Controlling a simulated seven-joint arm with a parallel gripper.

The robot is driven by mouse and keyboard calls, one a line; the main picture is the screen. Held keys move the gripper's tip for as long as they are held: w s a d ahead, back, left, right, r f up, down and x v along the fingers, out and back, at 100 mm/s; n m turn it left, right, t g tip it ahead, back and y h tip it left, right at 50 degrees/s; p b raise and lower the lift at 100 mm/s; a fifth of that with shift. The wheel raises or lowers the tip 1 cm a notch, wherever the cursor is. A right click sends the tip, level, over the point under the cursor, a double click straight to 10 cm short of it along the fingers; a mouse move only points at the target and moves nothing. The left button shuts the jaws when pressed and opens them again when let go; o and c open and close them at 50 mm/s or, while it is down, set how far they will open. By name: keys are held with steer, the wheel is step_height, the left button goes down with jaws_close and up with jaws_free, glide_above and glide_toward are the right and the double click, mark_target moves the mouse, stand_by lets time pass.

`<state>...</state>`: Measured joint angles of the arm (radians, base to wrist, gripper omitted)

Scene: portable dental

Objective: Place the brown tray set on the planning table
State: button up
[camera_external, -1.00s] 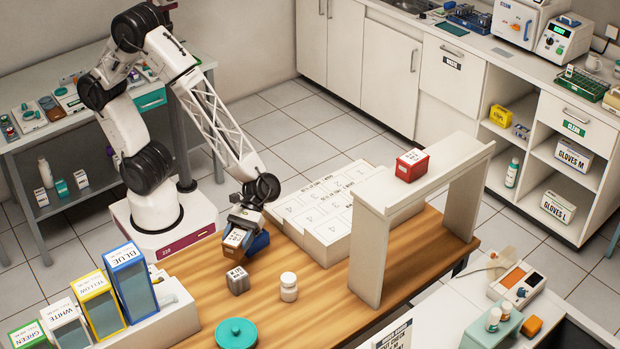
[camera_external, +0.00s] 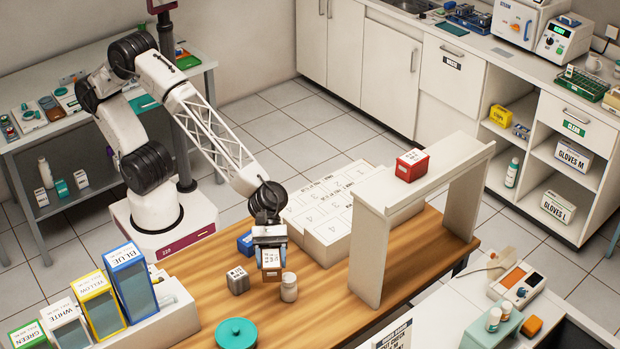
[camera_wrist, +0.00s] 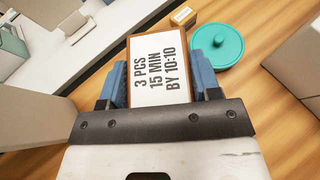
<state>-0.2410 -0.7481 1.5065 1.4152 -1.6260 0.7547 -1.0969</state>
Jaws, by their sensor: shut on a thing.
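The brown tray set (camera_external: 271,276) is a small brown-sided box with a white label on top. My gripper (camera_external: 270,256) is shut on it, above the wooden table between the grey cube and the white jar. In the wrist view the brown tray set (camera_wrist: 158,62) sits between the blue fingers of my gripper (camera_wrist: 160,76), and its label reads 3 PCS, 15 MIN, BY 10:10. A white stepped block with a numbered grid (camera_external: 325,222) stands behind and to the right. I cannot tell which surface is the planning table.
A blue box (camera_external: 245,243), a grey cube (camera_external: 238,280) and a white jar (camera_external: 289,287) are close to my gripper. A teal round lidded dish (camera_external: 236,333) is nearer the camera. A white raised shelf (camera_external: 370,250) with a red box (camera_external: 411,165) stands at right.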

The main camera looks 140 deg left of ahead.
mark_target(277, 263)
steer(key=shift+w+d+r+n+t+y, duration=0.2)
steer(key=shift+w+r+n+y, duration=0.1)
steer(key=shift+w, duration=0.55)
steer(key=shift+w+d+r+n+t+y, duration=0.1)
steer(key=shift+w+r+n+t+y, duration=0.15)
steer(key=shift+w, duration=0.55)
steer(key=w+d+r+n+y, duration=0.2)
steer(key=w+r+y, duration=0.1)
steer(key=w, duration=0.2)
steer(key=w+d+r+n+t+y, duration=0.1)
steer(key=w+r+n+y, duration=0.2)
steer(key=w, duration=0.3)
steer(key=shift+w+d+r, duration=0.25)
steer(key=shift+d+r, duration=0.1)
steer(key=shift+w+d+r+n+t+y, duration=0.2)
steer(key=shift+w+r+n+t+y, duration=0.05)
steer(key=shift+w+r+n, duration=0.1)
steer(key=shift+s+f, duration=0.1)
steer(key=s+a+f+n+g+y, duration=0.1)
steer(key=s+f+n+y, duration=0.2)
steer(key=s, duration=0.8)
steer(key=s+a+f+n+g+y, duration=0.1)
steer(key=s+f, duration=0.5)
steer(key=s, duration=0.6)
steer(key=s+a+f+n+g+y, duration=0.2)
steer(key=s+a+f+n+y, duration=0.1)
steer(key=s, duration=0.9)
steer(key=f+n+y, duration=0.1)
steer(key=n+y, duration=0.1)
steer(key=shift+f+y, duration=0.3)
